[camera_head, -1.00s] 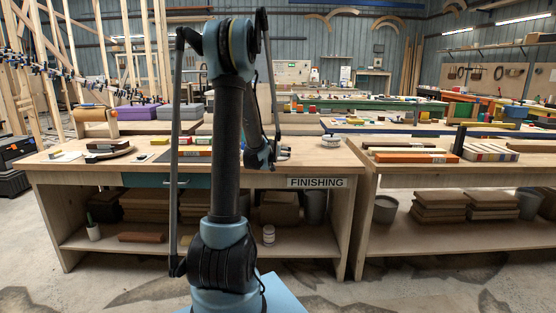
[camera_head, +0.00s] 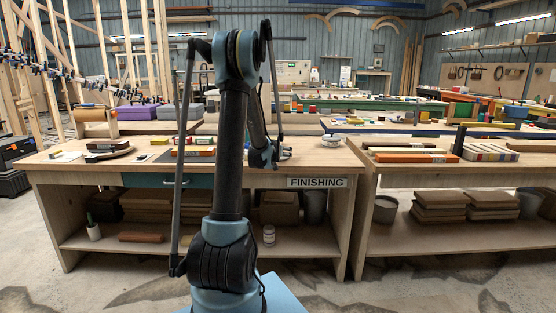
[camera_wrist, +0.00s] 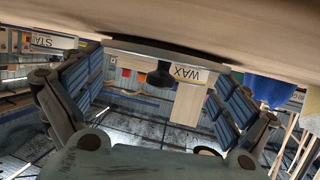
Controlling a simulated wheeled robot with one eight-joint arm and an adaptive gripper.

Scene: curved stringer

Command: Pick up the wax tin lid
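In the wrist view, which looks upside down, a wide, flat, pale disc with a dark knob (camera_wrist: 160,76) lies against the wooden bench top; it looks like the wax tin lid (camera_wrist: 135,47). A pale label reading WAX (camera_wrist: 187,74) shows inverted beside the knob; I cannot tell exactly what it is fixed to. My gripper (camera_wrist: 153,92) is open, its blue-padded fingers apart on either side of the knob, with no visible contact. In the head view my gripper (camera_head: 282,154) is low over the finishing bench, partly hidden by my arm; the lid cannot be made out there.
The finishing bench (camera_head: 310,160) also holds coloured blocks (camera_head: 196,151) and a pale round item (camera_head: 329,140) to the right of my gripper. In the wrist view, a container labelled STA (camera_wrist: 45,41) is at left and blue items (camera_wrist: 270,88) are at right.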

